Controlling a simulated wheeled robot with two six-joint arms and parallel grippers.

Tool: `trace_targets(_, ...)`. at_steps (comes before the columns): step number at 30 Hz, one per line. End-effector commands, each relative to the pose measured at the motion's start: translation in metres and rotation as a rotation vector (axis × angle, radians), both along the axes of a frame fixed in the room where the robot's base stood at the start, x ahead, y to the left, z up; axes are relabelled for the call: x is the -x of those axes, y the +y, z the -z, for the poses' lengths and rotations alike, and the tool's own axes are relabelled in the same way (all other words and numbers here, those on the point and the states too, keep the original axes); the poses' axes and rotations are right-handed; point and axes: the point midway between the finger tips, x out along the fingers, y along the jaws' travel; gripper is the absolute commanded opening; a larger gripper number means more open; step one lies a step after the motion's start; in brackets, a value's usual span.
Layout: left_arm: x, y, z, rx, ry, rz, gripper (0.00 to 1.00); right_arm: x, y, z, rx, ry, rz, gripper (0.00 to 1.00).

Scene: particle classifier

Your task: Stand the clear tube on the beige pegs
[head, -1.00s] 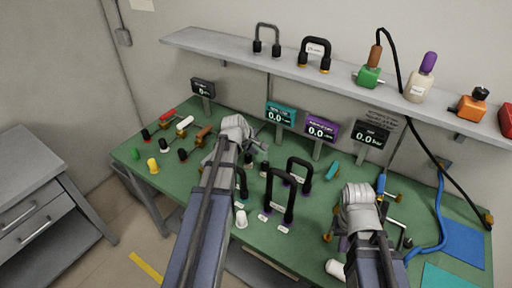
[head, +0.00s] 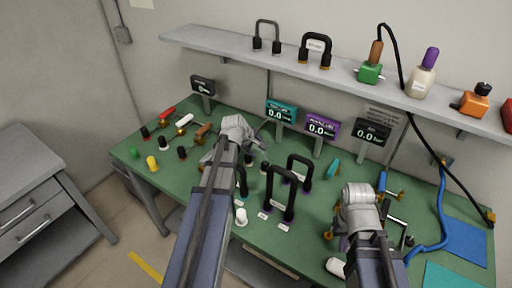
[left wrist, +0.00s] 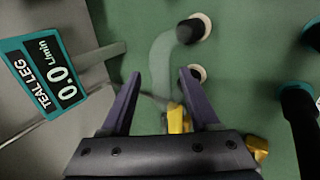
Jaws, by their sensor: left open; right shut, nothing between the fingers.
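A clear, pale see-through tube (left wrist: 160,66) shows in the left wrist view as a faint curve with a black end (left wrist: 189,31) at the upper right. That end is at or just over a beige ringed peg (left wrist: 203,24); I cannot tell if it is seated. A second beige ring (left wrist: 197,73) lies below it. My left gripper (left wrist: 160,76) is open, its dark fingers either side of the tube in the picture, not closed on it. In the head view my left gripper (head: 238,143) hides most of the tube. My right gripper (head: 343,242) is shut and empty, mostly hidden by its arm.
Black U-shaped hoses (head: 281,190) stand right of my left gripper. Teal (head: 281,113), purple (head: 321,126) and black displays line the bench (head: 265,240) back. Valves and coloured knobs lie left. A shelf (head: 345,76) holds more parts. A blue hose (head: 443,205) runs along the right.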

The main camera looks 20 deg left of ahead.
Motion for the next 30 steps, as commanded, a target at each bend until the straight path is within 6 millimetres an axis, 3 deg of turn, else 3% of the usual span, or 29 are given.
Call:
trace_targets(8, 0.003, 0.000, -0.005, 0.000, 0.000, 0.000, 0.62, 0.000, 0.000, -0.005, 0.000, 0.000, 0.000, 0.00)
trace_targets(24, 0.040, 0.005, -0.062, 0.000, 0.001, -0.001, 0.62, 0.000, 0.000, -0.062, 0.000, 0.000, 0.000, 0.00)
trace_targets(30, 0.044, 0.006, -0.065, 0.000, 0.000, 0.000, 0.62, 0.000, 0.000, -0.065, 0.000, 0.000, 0.000, 0.00)
